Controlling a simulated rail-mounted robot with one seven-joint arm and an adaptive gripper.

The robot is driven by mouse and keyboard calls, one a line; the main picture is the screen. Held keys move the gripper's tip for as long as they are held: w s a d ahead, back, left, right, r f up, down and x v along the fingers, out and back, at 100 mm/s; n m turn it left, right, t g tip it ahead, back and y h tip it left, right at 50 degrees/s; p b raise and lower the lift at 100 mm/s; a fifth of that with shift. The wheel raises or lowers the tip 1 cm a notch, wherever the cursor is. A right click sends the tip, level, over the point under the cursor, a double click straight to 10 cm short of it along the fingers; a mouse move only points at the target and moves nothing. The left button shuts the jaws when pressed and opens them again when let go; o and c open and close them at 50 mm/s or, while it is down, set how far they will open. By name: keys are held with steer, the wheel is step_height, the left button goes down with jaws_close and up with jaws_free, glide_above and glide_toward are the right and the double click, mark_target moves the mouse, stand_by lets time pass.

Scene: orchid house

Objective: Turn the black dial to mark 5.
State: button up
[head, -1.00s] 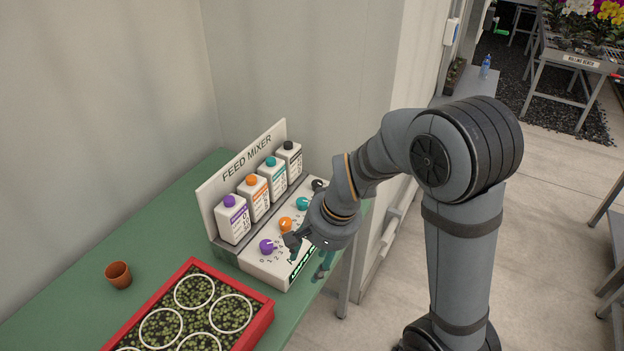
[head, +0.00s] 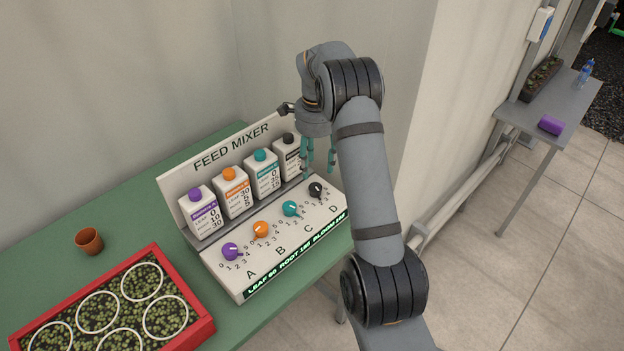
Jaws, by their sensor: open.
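The feed mixer (head: 262,262) stands on the green bench with a row of dials lettered A to D. The black dial (head: 316,190) is at the right end, above letter D. Its white pointer seems to face the lower right, but the mark it meets is too small to read. My gripper (head: 319,176) is open and empty, with its teal fingers pointing down above and close to the black dial. I cannot tell whether they touch it. The purple dial (head: 231,251), orange dial (head: 261,229) and teal dial (head: 290,208) sit to the left.
Several bottles with coloured caps stand behind the dials; the black-capped bottle (head: 288,152) is beside my gripper. A red tray (head: 205,328) of seedlings and a terracotta pot (head: 88,241) are on the green bench (head: 135,207).

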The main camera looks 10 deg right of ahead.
mark_target(315, 186)
step_height(315, 186, down, 8)
steer(key=shift+f+p, duration=0.1)
steer(key=shift+p, duration=0.55)
steer(key=shift+c, duration=0.6)
steer(key=c, duration=1.1)
